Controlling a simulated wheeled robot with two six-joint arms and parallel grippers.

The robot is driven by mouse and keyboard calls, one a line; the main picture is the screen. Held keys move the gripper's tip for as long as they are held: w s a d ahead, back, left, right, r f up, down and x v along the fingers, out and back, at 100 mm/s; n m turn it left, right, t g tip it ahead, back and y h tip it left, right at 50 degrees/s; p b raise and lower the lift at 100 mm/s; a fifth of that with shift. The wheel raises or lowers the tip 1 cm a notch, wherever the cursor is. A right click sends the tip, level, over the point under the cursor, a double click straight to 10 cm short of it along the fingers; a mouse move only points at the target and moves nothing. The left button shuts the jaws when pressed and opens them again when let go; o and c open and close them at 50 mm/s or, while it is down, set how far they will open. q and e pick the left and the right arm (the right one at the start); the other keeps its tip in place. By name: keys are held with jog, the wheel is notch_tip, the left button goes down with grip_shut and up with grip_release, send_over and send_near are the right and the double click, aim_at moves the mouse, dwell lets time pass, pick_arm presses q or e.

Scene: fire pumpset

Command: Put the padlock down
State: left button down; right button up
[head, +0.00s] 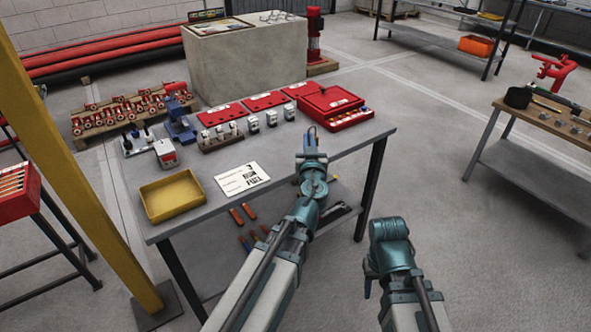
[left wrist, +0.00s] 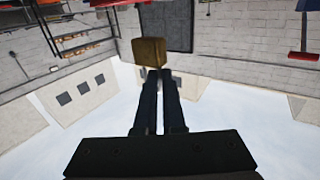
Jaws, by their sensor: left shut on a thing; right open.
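The padlock is a brass-coloured block (left wrist: 149,52) in the left wrist view, held at the tips of two dark fingers. Its shackle is not visible there. My left gripper (head: 312,135) is shut on it, above the front right part of the grey table (head: 290,160), beside the red case. The padlock cannot be made out in the head view. My right gripper (head: 369,270) is low in front of the table, off its right edge. It is partly hidden by my right wrist, and its fingers are hard to see.
Bare tabletop lies between the card and the red case. A yellow post (head: 75,150) stands left.

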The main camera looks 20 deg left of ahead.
pick_arm(q)
notch_tip(320, 180, down, 26)
jog(key=r+b, duration=0.1)
jog(key=b, duration=2.2)
pick_arm(e)
notch_tip(320, 180, down, 26)
jog(key=r, duration=0.1)
pick_arm(q)
notch_tip(320, 180, up, 18)
jog(key=s+p, duration=0.2)
jog(key=p, duration=1.5)
jog(key=shift+s+a+f+p, duration=0.15)
jog(key=shift+s+f+p, duration=0.1)
jog(key=shift+s+p, duration=0.15)
pick_arm(e)
notch_tip(320, 180, up, 17)
jog(key=shift+r, duration=0.2)
pick_arm(q)
jog(key=shift+w, duration=0.1)
